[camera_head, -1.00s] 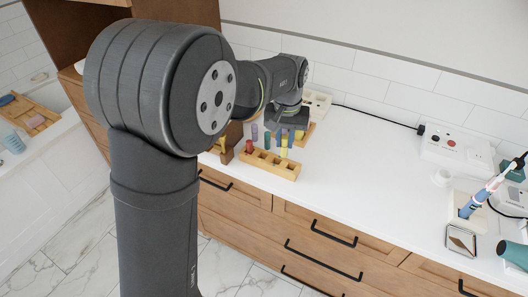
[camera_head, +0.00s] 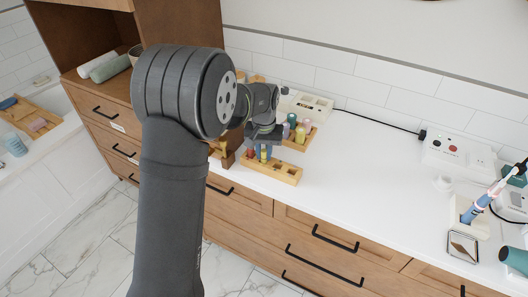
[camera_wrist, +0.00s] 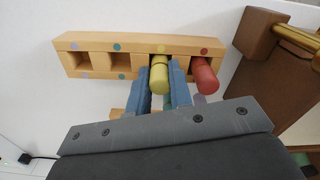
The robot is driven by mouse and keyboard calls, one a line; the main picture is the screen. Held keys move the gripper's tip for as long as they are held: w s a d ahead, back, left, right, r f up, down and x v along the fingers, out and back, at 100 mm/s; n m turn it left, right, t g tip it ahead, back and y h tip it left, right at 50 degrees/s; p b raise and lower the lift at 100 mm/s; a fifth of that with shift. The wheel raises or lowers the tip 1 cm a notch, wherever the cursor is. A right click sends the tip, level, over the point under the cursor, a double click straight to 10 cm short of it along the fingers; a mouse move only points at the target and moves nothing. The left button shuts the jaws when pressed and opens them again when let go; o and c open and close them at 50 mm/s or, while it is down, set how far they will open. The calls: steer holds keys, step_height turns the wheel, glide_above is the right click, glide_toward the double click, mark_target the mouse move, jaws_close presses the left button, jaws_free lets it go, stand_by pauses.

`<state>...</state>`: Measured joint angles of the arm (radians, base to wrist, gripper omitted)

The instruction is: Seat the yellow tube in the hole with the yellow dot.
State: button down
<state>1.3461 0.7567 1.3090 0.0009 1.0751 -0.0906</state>
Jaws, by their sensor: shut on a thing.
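The front wooden rack (camera_head: 284,174) has a row of square holes with coloured dots; it also shows in the wrist view (camera_wrist: 92,49). The yellow tube (camera_wrist: 160,77) is upright between my gripper's (camera_wrist: 160,88) blue fingers, which are shut on it. Its far end is at the third hole from the left in the wrist view, by the yellow dot. I cannot tell how deep it sits. A red tube (camera_wrist: 206,78) stands in the rightmost hole beside it. The two left holes are empty. In the head view my gripper (camera_head: 263,150) is over the front rack.
A back rack (camera_head: 310,132) holds several tubes, including a pink (camera_head: 307,123) and another yellow one (camera_head: 300,136). A brown wooden block (camera_wrist: 252,38) stands close beside the red tube's end of the front rack.

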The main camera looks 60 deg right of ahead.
mark_target(264, 151)
steer(key=shift+f, duration=0.1)
steer(key=c, duration=1.6)
jaws_free()
step_height(264, 151, up, 12)
steer(key=shift+r, duration=0.1)
step_height(264, 151, down, 12)
steer(key=shift+f, duration=0.25)
steer(key=shift+r, duration=2.05)
